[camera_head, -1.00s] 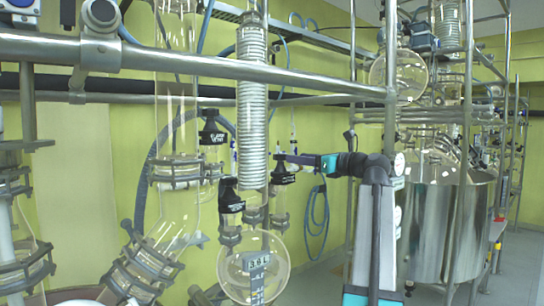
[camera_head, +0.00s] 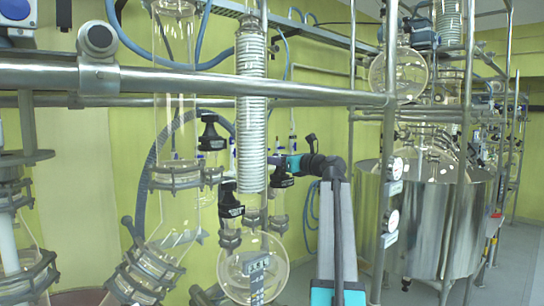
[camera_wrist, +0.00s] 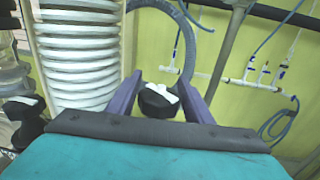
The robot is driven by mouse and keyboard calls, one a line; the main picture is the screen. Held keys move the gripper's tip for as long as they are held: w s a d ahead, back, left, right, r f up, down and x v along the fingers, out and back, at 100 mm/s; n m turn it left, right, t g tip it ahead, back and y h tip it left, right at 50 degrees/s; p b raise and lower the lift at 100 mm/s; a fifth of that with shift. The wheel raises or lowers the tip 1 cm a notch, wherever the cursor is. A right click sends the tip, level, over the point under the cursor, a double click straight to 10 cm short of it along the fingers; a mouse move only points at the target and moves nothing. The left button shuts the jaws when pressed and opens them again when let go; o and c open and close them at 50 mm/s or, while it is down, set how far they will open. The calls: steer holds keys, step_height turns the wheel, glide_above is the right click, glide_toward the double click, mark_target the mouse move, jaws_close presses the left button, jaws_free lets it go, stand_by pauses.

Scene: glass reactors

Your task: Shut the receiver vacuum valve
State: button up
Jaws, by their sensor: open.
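A black valve handle with a white label (camera_head: 282,178) sits on the right-hand neck above the round glass receiver flask (camera_head: 262,283). My gripper (camera_head: 284,163) is beside this handle in the head view, overlapping its upper part. In the wrist view my gripper (camera_wrist: 160,84) is open, with its two purple fingers apart and a black handle (camera_wrist: 152,105) with a white mark between them. I cannot tell whether the fingers touch it. Two similar black handles, one left of the coil (camera_head: 230,205) and one higher up (camera_head: 210,135), also show. The labels are too small to read.
A ribbed coil condenser (camera_head: 251,110) stands close left of my gripper. A thick steel rail (camera_head: 200,80) crosses above. A vertical steel post (camera_head: 387,150) and a large steel vessel (camera_head: 440,225) stand to the right. Blue hoses hang on the green wall.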

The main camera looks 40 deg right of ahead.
steer(key=shift+w, duration=0.35)
steer(key=c, duration=0.8)
steer(key=shift+r+h+p, duration=0.1)
steer(key=shift+h+p, duration=0.3)
steer(key=shift+p, duration=0.1)
steer(key=m+h+p, duration=0.1)
steer(key=m+h, duration=0.1)
steer(key=h, duration=0.1)
steer(key=d+m+g+h, duration=0.1)
steer(key=m+h, duration=0.1)
steer(key=h, duration=0.1)
steer(key=shift+s+d+p, duration=0.15)
steer(key=shift+p, duration=0.25)
steer(key=shift+d+m+h, duration=0.15)
steer(key=shift+m+h, duration=0.15)
steer(key=shift+m, duration=0.1)
